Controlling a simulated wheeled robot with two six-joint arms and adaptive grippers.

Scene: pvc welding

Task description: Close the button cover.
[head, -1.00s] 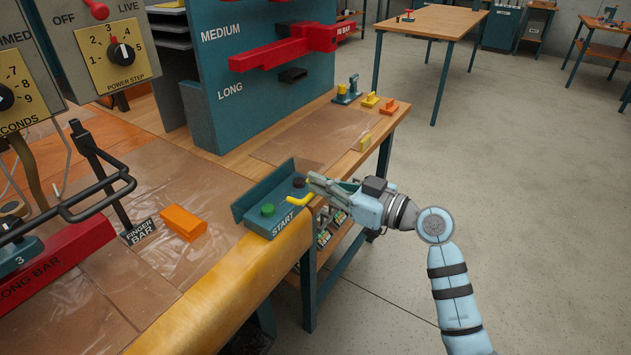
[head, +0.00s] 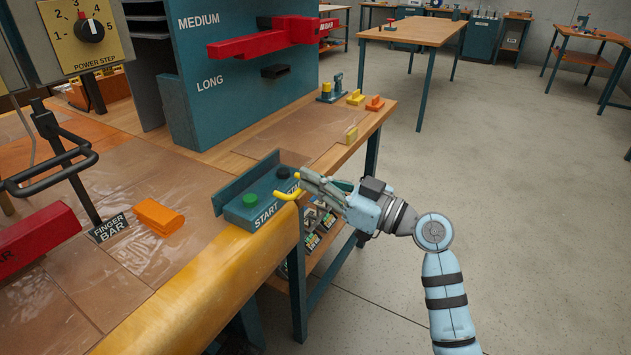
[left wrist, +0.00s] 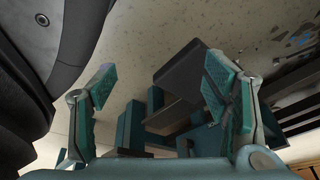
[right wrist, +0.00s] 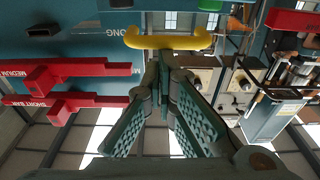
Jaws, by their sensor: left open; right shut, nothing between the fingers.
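The teal button box (head: 235,213), marked START, sits at the table's front edge in the head view. It has a green button (head: 250,200) and a dark button (head: 283,172). A raised teal panel (head: 240,182) stands along its back side; I take it for the open cover. A curved yellow handle (head: 288,195) shows at the box's right end. It also spans the top of the right wrist view (right wrist: 168,41). My right gripper (head: 304,176) is shut and empty, its tips close to the handle; contact is unclear. My left gripper (left wrist: 160,70) is open and empty, outside the head view.
An orange block (head: 158,215) and the finger bar label (head: 109,228) lie left of the box. A teal rack with red bars (head: 265,45) stands behind. Small yellow and orange pieces (head: 356,98) sit at the table's far corner. Open floor lies to the right.

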